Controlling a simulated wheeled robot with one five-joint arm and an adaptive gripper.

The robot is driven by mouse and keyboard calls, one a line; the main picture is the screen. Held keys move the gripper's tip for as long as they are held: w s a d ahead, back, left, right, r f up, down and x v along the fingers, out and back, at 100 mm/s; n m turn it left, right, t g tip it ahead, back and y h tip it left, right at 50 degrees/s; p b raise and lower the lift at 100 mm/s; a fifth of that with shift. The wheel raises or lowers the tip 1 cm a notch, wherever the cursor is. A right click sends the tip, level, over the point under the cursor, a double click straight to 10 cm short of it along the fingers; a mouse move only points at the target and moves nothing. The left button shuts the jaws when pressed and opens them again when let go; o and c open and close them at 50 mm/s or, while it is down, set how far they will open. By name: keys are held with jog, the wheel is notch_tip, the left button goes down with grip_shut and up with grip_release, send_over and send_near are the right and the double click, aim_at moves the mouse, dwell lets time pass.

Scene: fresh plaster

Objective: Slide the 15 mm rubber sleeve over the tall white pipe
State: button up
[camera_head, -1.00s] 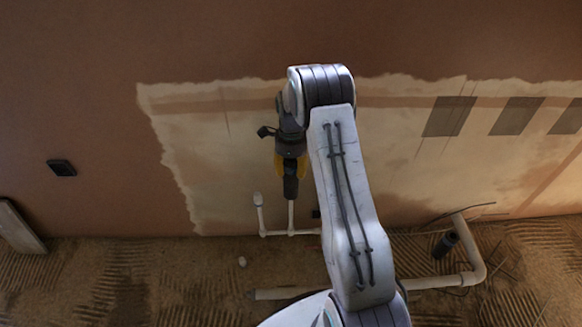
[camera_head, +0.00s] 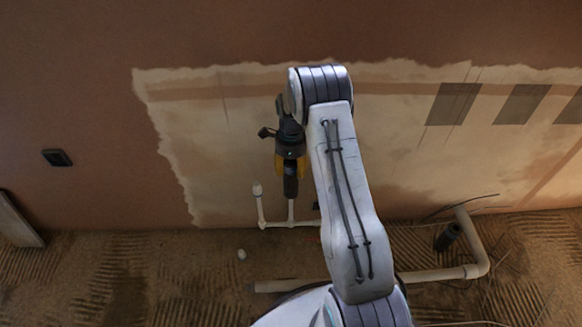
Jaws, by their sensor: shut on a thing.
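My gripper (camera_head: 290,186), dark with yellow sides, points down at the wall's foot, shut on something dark. I take this to be the rubber sleeve, but I cannot tell it apart from the dark fingers. A thin white upright pipe (camera_head: 291,211) shows directly below the fingertips. Its top is hidden behind them, so I cannot tell whether the sleeve is around it or above it. A second white upright (camera_head: 260,210) with a paler, wider top stands to the left. Both rise from a white horizontal pipe (camera_head: 276,224).
A thick pale pipe (camera_head: 430,275) runs along the floor and bends up at right. A black cylinder (camera_head: 447,236) lies beside the bend. A small white piece (camera_head: 241,254) lies on the floor. A dark wall box (camera_head: 57,158) is at left. The plastered wall is close behind the pipes.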

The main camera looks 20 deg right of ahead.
jog(key=o, duration=1.3)
jog(key=shift+r, duration=0.15)
dwell(0.5)
notch_tip(320, 180, up, 10)
jog(key=p, duration=0.7)
dwell(0.4)
dwell(0.4)
